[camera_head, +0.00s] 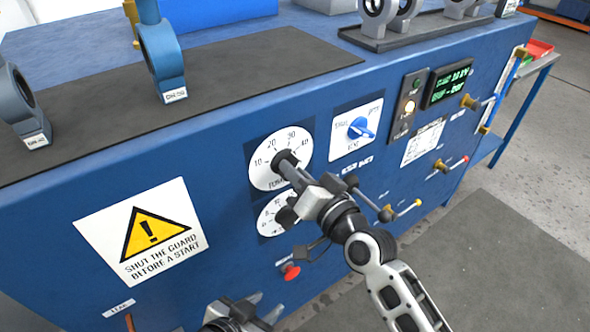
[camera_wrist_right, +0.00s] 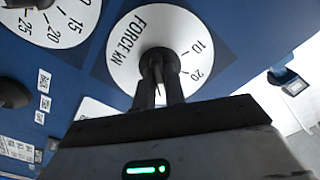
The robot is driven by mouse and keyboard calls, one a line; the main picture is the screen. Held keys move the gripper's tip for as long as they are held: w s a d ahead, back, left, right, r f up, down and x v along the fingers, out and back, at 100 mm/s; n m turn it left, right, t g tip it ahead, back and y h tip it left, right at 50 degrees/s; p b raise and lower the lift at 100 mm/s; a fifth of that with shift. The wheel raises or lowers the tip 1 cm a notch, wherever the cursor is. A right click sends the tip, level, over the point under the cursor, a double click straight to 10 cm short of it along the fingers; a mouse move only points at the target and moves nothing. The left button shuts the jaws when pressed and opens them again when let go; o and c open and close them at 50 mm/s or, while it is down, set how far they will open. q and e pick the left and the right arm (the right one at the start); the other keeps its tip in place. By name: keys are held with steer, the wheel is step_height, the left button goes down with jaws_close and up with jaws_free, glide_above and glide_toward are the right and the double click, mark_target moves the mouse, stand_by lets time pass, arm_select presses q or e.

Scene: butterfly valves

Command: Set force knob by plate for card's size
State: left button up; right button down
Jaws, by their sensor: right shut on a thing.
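The force knob (camera_wrist_right: 158,62) is dark and sits at the middle of the round white force dial (camera_head: 265,175), marked 10 to 40 in the head view. My right gripper (camera_head: 290,168) is shut on the knob, with both fingers around it in the right wrist view. The knob's pointer direction is hard to read. A white printed sheet (camera_head: 423,142) is on the panel at the right; its text is too small to read. My left gripper (camera_head: 245,308) is low at the bottom edge, partly cut off, apart from the panel controls; its fingertips are unclear.
A second dial (camera_head: 268,215) sits just below, partly hidden by my right gripper. A blue selector knob (camera_head: 361,128), a lit button (camera_head: 410,107), a green-text display (camera_head: 447,85) and a red button (camera_head: 289,270) are nearby. Valve bodies (camera_head: 163,58) stand on the bench top.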

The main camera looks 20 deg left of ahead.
steer(key=m, duration=0.5)
steer(key=shift+m+p, duration=0.3)
stand_by(0.4)
steer(key=c, duration=1.5)
jaws_free()
steer(key=shift+o, duration=0.2)
steer(key=b+v, duration=0.1)
steer(key=v, duration=1.5)
